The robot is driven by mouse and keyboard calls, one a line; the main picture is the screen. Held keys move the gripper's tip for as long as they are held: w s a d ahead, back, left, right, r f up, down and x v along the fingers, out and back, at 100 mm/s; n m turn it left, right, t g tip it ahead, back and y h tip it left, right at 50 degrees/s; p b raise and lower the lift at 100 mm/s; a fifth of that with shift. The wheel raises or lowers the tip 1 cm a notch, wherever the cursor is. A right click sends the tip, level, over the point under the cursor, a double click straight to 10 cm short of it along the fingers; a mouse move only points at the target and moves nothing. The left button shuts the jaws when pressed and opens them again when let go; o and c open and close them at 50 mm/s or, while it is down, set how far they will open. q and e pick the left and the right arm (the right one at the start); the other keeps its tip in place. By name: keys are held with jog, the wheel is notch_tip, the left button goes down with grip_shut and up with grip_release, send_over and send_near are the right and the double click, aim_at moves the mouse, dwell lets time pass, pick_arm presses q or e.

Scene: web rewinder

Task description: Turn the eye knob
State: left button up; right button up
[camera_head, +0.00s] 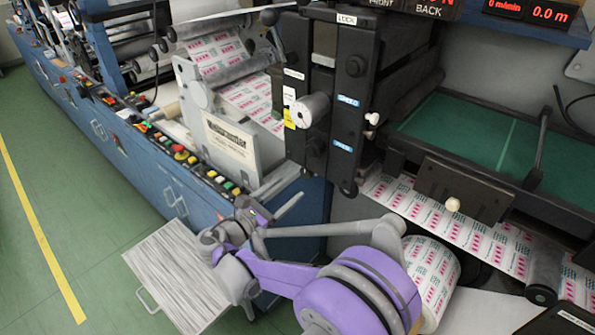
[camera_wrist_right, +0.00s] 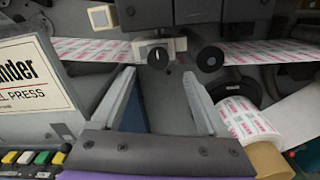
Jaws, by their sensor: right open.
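In the right wrist view, a small pale block with a dark round knob (camera_wrist_right: 158,57) sits at the top centre, just beyond my fingertips. It may be the eye knob, but no label is readable. The fingers are apart from the knobs. In the head view my right gripper (camera_head: 287,207) is low in front of the machine, left of my purple arm. My left gripper is not in view.
A printed label web (camera_head: 470,235) runs across the machine, with a label roll (camera_head: 432,275) below at right. A black panel (camera_head: 335,85) with a silver cylinder stands above. A pale sign plate (camera_head: 232,140) and push buttons (camera_head: 185,155) are at left.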

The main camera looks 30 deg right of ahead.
aim_at(305, 173)
jog(key=x, duration=0.7)
jog(key=shift+w+d+p, duration=0.2)
jog(key=shift+w+p, duration=0.05)
jog(key=shift+p, duration=0.15)
grip_shut()
